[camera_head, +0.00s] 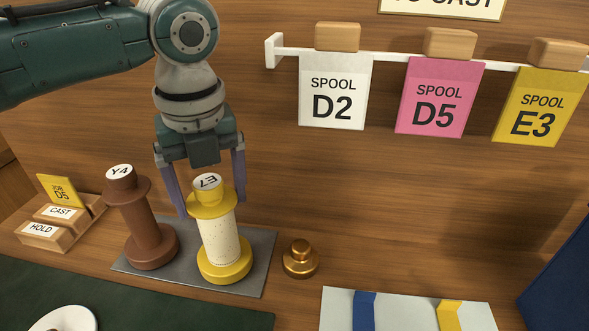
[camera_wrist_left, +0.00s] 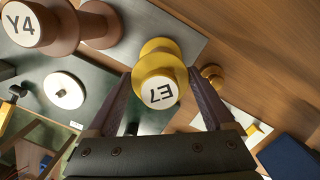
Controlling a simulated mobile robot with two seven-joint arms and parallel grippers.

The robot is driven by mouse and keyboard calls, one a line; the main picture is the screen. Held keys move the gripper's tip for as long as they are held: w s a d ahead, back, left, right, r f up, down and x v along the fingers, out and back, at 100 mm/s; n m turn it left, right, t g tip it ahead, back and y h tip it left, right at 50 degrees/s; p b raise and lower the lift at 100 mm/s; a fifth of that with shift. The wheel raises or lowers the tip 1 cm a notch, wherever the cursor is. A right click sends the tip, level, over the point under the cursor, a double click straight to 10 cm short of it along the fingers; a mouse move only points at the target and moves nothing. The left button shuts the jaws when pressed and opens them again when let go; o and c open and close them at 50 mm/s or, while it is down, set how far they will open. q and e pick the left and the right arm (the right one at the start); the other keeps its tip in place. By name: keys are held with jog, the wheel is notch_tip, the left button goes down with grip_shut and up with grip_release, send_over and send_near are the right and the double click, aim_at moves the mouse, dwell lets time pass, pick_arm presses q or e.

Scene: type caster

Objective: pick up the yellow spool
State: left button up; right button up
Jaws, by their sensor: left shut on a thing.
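The yellow spool (camera_head: 220,242) has a cream-wound middle and a white top label reading E7. It stands upright on a grey mat (camera_head: 252,268), or so close to it that I cannot tell a gap. My left gripper (camera_head: 212,194) comes down from above with a finger on each side of the spool's upper part and is shut on it. In the left wrist view the yellow spool (camera_wrist_left: 160,77) sits between the two fingers. My right gripper is in neither view.
A brown spool (camera_head: 146,225) labelled Y4 stands close at the left on the mat. A small brass weight (camera_head: 300,259) is at the right. Wooden blocks (camera_head: 55,226) marked CAST and HOLD lie far left. Tags D2, D5 and E3 hang from a white rail (camera_head: 390,55) behind.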

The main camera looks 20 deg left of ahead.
pick_arm(q)
grip_shut()
jog(key=shift+r, duration=0.1)
